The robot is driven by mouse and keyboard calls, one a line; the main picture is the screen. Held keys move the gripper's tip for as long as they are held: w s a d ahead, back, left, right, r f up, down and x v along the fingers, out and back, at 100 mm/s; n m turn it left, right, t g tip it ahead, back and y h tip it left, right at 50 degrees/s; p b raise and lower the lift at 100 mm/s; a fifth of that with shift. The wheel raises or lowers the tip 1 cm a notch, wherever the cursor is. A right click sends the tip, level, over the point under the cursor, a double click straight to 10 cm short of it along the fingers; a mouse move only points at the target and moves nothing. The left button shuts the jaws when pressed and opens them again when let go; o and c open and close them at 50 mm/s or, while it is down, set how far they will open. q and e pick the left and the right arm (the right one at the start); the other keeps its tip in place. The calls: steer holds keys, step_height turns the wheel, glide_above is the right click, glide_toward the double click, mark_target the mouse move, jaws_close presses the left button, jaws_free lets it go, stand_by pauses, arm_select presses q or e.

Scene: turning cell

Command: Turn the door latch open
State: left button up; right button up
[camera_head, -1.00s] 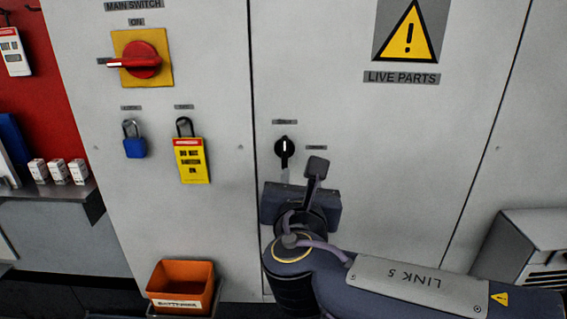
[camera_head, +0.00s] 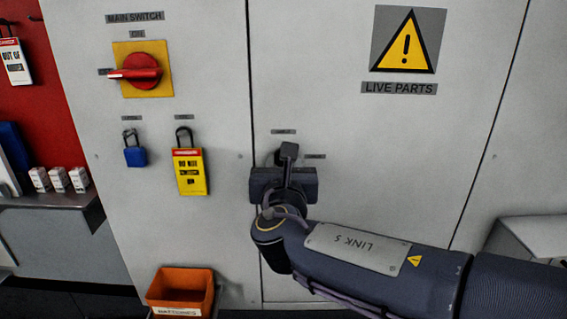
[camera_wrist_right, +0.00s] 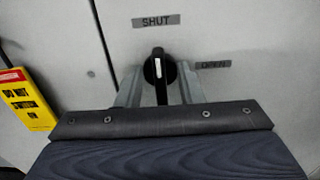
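The black door latch (camera_wrist_right: 158,68) is on the grey cabinet door, its white mark upright below the SHUT label (camera_wrist_right: 156,21). The OPEN label (camera_wrist_right: 213,65) is to its right. My right gripper (camera_wrist_right: 160,90) has its two grey fingers apart, one on each side of the latch handle, with gaps visible between fingers and handle. In the head view my right gripper (camera_head: 284,182) covers most of the latch, leaving a dark edge of its knob (camera_head: 278,157) showing. The lower end of the handle is hidden behind the gripper body. My left gripper is not in view.
A red main switch (camera_head: 140,71), a blue padlock (camera_head: 135,153) and a yellow lockout tag (camera_head: 190,171) are left of the door seam. An orange bin (camera_head: 181,289) stands low at left. A grey box (camera_head: 535,237) is at right.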

jaws_close()
steer(key=shift+d+f+m+b, duration=0.1)
steer(key=shift+f+m+b, duration=0.05)
steer(key=shift+m+b, duration=2.95)
steer(key=shift+d+f+m+b, duration=0.15)
steer(key=shift+m+b, duration=2.75)
steer(key=shift+b, duration=0.35)
steer(key=shift+d+f+m+b, duration=0.1)
steer(key=shift+f+m+b, duration=0.05)
steer(key=shift+m+b, duration=2.95)
